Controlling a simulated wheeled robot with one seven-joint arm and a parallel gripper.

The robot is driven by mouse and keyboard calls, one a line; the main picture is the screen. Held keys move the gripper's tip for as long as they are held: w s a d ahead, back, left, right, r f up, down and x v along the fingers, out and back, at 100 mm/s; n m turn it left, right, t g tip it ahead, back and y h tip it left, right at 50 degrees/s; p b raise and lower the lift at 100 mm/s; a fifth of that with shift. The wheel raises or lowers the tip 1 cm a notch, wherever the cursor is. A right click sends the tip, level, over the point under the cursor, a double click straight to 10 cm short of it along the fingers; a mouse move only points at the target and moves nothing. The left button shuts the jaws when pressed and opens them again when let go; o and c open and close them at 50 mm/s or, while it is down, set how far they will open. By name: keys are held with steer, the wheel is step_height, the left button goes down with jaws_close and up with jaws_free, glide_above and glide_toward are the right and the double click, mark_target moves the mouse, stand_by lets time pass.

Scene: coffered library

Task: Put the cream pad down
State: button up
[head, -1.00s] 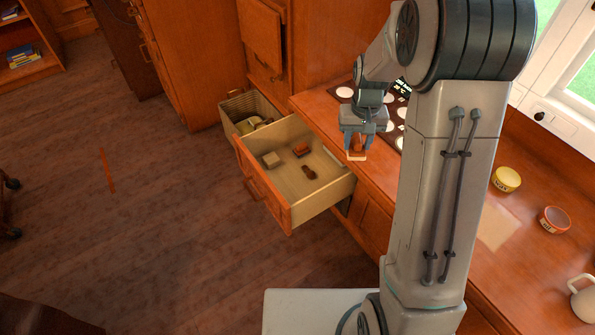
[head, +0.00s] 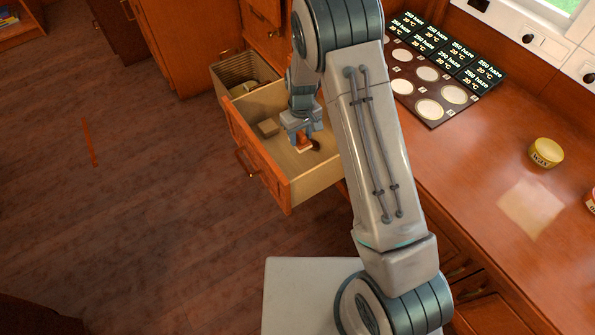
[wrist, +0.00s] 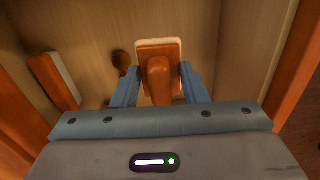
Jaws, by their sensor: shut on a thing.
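The cream pad (wrist: 173,45) has a cream edge, an orange-brown back and a rounded brown handle. My gripper (wrist: 158,84) is shut on that handle, one blue finger on each side. In the head view my gripper (head: 303,138) is down inside the open drawer (head: 262,176), and the pad (head: 304,149) shows just below the fingers. The pad is over the drawer floor; I cannot tell whether it touches. Its underside is hidden.
In the drawer, a dark brown rounded piece (wrist: 121,61) lies just left of the pad in the wrist view, and an orange-and-cream block (wrist: 55,80) further left. The desk top (head: 465,175) is right of the drawer.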

steer(key=f+b, duration=0.1)
steer(key=f, duration=0.4)
steer(key=f+b, duration=0.1)
steer(key=f, duration=0.1)
steer(key=shift+a+f+b, duration=0.3)
steer(key=shift+a+f, duration=0.05)
steer(key=shift+a, duration=0.05)
steer(key=shift+f+b, duration=0.6)
steer(key=shift+f, duration=1.15)
steer(key=shift+f, duration=0.2)
steer(key=o, duration=0.9)
steer(key=shift+o, duration=0.2)
steer(key=shift+r, duration=0.1)
